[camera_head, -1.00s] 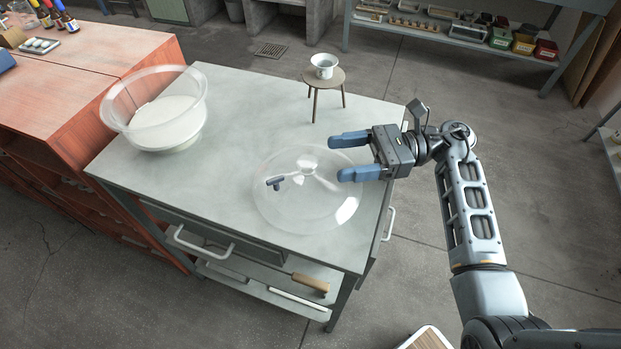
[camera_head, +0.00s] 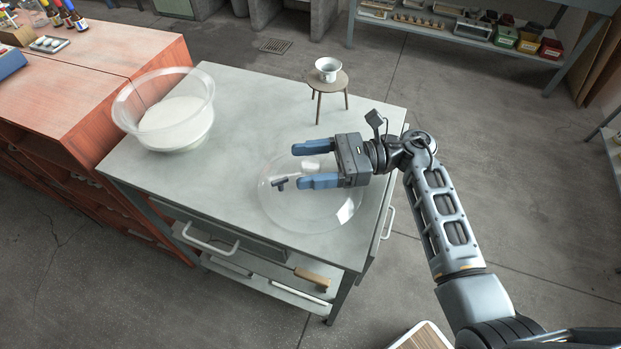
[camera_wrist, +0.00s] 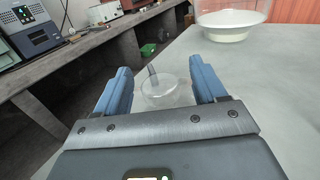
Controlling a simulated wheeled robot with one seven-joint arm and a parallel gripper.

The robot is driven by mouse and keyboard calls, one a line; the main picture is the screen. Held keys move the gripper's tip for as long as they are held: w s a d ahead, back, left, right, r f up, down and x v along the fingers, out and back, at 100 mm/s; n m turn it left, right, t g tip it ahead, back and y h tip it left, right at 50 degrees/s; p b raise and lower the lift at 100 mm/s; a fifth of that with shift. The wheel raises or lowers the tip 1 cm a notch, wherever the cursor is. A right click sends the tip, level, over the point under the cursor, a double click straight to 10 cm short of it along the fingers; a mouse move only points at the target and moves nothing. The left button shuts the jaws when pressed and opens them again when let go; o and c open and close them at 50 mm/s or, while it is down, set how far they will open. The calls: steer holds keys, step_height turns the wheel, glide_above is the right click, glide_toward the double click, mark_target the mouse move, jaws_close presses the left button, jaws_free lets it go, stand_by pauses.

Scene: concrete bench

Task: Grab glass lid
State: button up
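The glass lid (camera_head: 330,215) is a clear, wide dome lying on the grey bench top near its front right. My gripper (camera_head: 304,165) is open above the lid's far part, its two blue fingers pointing left and apart. In the wrist view, a clear round glass piece (camera_wrist: 166,92) shows between the open fingers (camera_wrist: 163,82); it looks like the lid's knob. I cannot tell whether the fingers touch it. A small dark object (camera_head: 279,184) shows at the lid's left part, just beyond the fingertips; whether it is under or behind the glass is unclear.
A clear bowl with white contents (camera_head: 176,122) stands at the bench's back left. A small round stool-like stand (camera_head: 330,82) holding a white cup (camera_head: 328,67) stands at the back right. The middle of the bench (camera_head: 240,130) is free.

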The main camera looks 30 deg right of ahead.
jaws_close()
stand_by(0.5)
steer(key=shift+r, duration=0.1)
